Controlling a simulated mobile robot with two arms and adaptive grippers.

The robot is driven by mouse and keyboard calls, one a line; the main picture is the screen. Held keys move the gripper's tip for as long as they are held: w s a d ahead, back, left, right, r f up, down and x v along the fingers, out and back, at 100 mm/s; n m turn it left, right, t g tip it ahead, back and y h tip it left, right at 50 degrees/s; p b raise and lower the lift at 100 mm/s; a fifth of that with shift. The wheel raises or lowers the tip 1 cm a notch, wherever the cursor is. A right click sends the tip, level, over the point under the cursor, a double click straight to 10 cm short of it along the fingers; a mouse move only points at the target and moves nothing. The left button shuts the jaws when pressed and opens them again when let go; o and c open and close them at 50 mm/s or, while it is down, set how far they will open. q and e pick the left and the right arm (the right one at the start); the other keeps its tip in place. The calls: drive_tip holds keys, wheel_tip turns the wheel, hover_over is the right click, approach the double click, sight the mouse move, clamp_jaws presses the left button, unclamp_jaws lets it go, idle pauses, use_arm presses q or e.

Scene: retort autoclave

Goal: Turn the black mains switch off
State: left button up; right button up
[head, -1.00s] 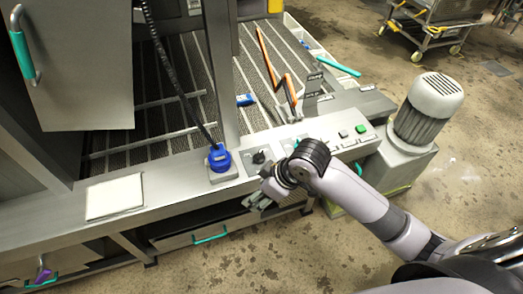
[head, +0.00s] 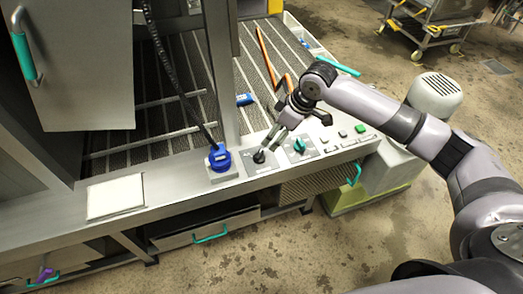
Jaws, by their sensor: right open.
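The black mains switch (head: 259,156) is a small dark knob on a grey plate on the front ledge, just right of the blue plug. My right gripper (head: 270,149) is open. It comes down from the upper right over the panel, and its fingertips are close beside the switch. I cannot tell whether they touch it or straddle it. The switch's exact handle direction is too small to read. My left gripper is not in view.
The blue plug (head: 219,157) with its black cable stands left of the switch. A teal knob (head: 299,146) and a green button (head: 360,129) sit to the right. A white sheet (head: 115,197) lies on the left ledge. A steel post (head: 220,75) rises behind the plug.

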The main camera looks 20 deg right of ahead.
sight(260, 154)
drive_tip(key=p+x, duration=0.1)
drive_tip(key=x, duration=1.1)
drive_tip(key=shift+f, duration=0.1)
drive_tip(key=shift+c, duration=0.6)
drive_tip(key=c, duration=1)
drive_tip(key=shift+c, duration=0.2)
